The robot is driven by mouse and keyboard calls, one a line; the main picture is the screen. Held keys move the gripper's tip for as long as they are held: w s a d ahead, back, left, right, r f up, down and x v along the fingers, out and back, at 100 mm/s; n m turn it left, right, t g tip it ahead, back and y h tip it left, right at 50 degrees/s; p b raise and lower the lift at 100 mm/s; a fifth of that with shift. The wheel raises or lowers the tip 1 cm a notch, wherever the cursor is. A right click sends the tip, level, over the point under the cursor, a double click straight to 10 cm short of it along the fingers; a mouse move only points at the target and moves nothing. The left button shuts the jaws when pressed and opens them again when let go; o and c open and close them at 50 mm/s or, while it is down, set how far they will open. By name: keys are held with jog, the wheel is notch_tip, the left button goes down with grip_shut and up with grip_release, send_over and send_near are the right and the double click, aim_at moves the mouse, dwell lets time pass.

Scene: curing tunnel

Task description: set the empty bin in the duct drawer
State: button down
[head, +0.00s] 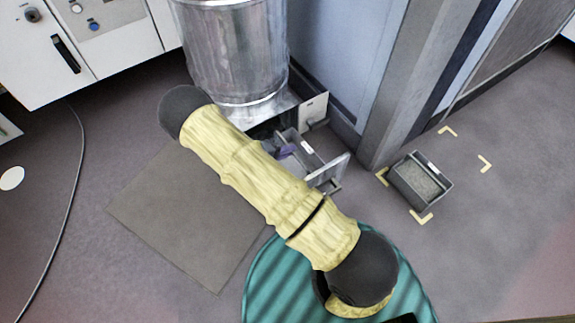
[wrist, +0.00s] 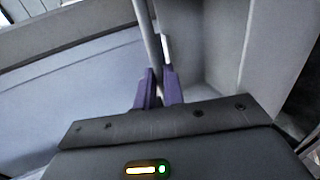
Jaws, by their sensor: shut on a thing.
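The duct drawer (head: 328,173) stands pulled out at the foot of the metal duct. The empty grey bin (head: 308,149) is at the drawer, behind its front panel, and appears to be inside it. I cannot tell whether it rests on the drawer's floor. My gripper (head: 287,151) has purple fingers and is largely hidden behind my arm in the head view. In the wrist view my gripper (wrist: 158,88) is shut on a thin upright grey wall of the bin (wrist: 147,35). Grey surfaces lie close on both sides of the fingers.
A second grey bin (head: 408,196) full of grainy grey material stands on the floor at right, between yellow corner marks (head: 485,163). The metal duct (head: 232,50) rises behind the drawer. A blue wall and grey post (head: 385,95) stand close right. A flat mat (head: 180,220) lies left.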

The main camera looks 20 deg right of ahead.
jog(key=shift+f, duration=0.55)
notch_tip(320, 180, down, 4)
jog(key=b, duration=0.2)
jog(key=shift+b, duration=0.35)
jog(key=shift+r, duration=0.15)
jog(key=c, duration=1.9)
grip_release()
jog(key=shift+f, duration=0.2)
jog(key=o, duration=0.4)
